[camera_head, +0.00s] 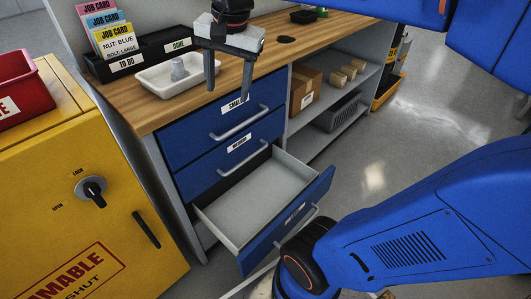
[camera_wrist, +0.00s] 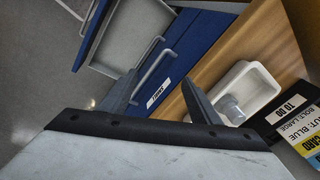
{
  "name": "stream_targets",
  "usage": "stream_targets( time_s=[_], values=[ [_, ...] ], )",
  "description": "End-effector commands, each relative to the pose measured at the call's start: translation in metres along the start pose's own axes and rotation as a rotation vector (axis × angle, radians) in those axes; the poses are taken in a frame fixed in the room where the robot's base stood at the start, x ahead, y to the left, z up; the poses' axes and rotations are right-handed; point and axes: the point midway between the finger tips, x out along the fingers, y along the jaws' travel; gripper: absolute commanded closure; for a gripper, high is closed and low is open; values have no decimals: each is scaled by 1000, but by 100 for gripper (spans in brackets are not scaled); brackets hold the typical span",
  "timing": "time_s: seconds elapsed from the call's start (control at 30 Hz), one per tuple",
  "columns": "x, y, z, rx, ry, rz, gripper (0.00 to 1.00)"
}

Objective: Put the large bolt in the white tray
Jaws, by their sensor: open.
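The white tray (camera_head: 147,85) sits on the wooden bench top at the left. A grey metal piece that looks like the large bolt (camera_head: 179,70) stands inside it, near the tray's right end. In the wrist view the tray (camera_wrist: 262,82) lies right of my fingers, with the grey piece (camera_wrist: 231,108) in it, partly behind the right finger. My gripper (camera_head: 228,92) is open with nothing between its fingers. It points down beside the tray's right end, in front of the bench edge and upper drawer. It also shows in the wrist view (camera_wrist: 160,82).
The bottom drawer (camera_head: 250,198) is pulled out and looks empty; the two blue drawers above are shut. Black TO DO and DONE holders (camera_head: 126,63) with job cards stand behind the tray. A yellow cabinet (camera_head: 75,180) is at left. Shelves with boxes (camera_head: 304,90) are at right.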

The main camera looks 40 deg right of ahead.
Motion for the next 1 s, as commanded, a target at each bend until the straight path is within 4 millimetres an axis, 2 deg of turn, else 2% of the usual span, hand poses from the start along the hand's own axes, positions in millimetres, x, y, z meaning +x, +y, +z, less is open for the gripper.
stream_targets(
  time_s=[0.03, 0.3, 0.5, 0.7, 1.0],
  values=[
    [9, 17, 8, -80, 12, -13, 43],
    [65, 88, 48, -552, 95, -59, 43],
    [99, 122, 69, -805, 150, -66, 43],
    [112, 134, 76, -896, 170, -64, 43],
    [112, 133, 76, -899, 170, -64, 43]
  ],
)
